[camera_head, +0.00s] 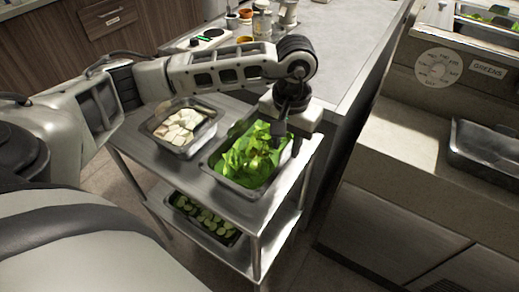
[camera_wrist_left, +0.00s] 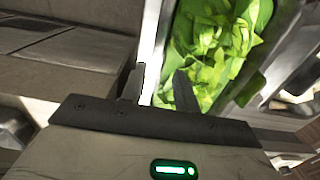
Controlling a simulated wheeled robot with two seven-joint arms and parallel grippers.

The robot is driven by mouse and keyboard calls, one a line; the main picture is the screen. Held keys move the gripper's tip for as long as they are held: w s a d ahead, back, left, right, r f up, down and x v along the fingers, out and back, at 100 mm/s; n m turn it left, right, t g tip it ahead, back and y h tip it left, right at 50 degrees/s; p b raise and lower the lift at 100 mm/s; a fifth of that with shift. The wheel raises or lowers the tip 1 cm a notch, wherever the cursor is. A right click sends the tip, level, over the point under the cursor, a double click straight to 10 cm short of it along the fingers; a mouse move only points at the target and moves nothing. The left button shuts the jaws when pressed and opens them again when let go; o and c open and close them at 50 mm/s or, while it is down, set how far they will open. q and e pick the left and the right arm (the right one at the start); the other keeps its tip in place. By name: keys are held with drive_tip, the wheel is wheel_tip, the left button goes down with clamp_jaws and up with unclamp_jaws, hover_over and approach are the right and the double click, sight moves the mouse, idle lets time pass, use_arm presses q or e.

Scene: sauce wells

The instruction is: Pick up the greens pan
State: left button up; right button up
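The greens pan (camera_head: 237,189) is a metal pan of leafy greens (camera_head: 250,155) on the top shelf of a steel cart. My left gripper (camera_head: 281,133) points down at the pan's far right end. In the left wrist view, the fingers of my left gripper (camera_wrist_left: 159,88) are apart. One finger is over the greens (camera_wrist_left: 215,50) and the other is outside the pan's bright rim (camera_wrist_left: 151,45), with the rim between them. I cannot tell whether either finger touches it. My right gripper is not in view.
A pan of white slices (camera_head: 181,128) stands left of the greens on the cart (camera_head: 190,172). A pan of cucumber slices (camera_head: 205,217) is on the lower shelf. At right, a counter has a GREENS label (camera_head: 488,70) and a dark metal pan (camera_head: 485,145).

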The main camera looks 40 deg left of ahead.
use_arm(q)
drive_tip(key=shift+f, duration=1.15)
clamp_jaws()
idle(0.5)
